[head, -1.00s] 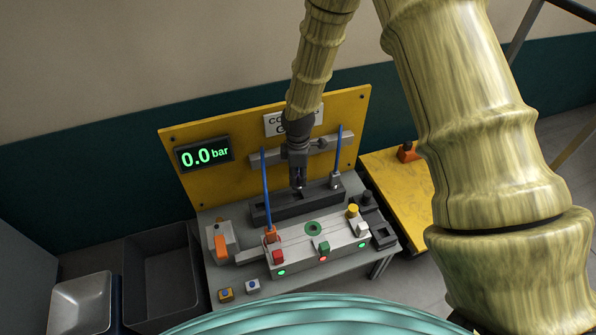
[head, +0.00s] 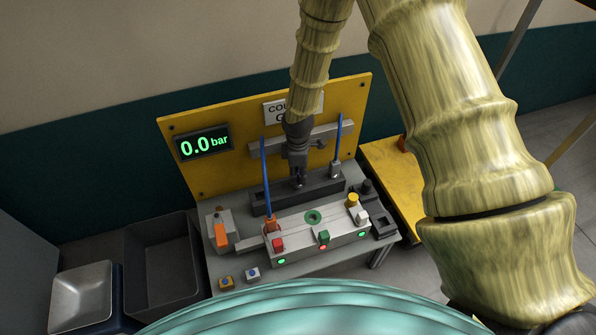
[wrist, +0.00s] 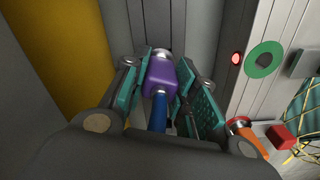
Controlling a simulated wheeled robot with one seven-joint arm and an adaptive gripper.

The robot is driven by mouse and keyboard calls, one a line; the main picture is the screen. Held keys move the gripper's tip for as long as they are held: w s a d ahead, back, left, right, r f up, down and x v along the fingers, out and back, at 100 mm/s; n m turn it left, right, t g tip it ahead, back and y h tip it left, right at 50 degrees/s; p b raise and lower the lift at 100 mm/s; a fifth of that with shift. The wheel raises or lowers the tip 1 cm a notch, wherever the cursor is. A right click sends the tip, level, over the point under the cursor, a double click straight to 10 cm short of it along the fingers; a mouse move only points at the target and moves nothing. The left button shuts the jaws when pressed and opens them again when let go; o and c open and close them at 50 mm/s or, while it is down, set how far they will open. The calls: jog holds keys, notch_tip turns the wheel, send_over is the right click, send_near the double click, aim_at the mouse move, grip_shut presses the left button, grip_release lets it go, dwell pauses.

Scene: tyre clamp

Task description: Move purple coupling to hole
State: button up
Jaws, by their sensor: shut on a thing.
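The purple coupling (wrist: 160,76) sits between the fingers of my gripper (wrist: 165,84) in the wrist view, with a blue hose (wrist: 159,112) running from it toward the camera. My gripper is shut on it. In the head view my gripper (head: 298,178) is low over the dark grey rack (head: 325,187), and the coupling is mostly hidden there. I cannot tell whether the coupling touches the rack. A green ring with a dark hole in its middle (head: 313,217) is on top of the light grey block in front of the rack; it also shows in the wrist view (wrist: 265,59).
An orange coupling (head: 270,225) with a blue hose stands at the block's left end. Another blue hose (head: 337,138) rises right of my gripper. Red (head: 278,244), green and yellow parts stand on the block. The yellow board (head: 225,110) is close behind. The display reads 0.0 bar.

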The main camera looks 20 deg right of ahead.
jog(key=o, duration=1.1)
jog(key=shift+o, duration=0.2)
notch_tip(320, 180, up, 12)
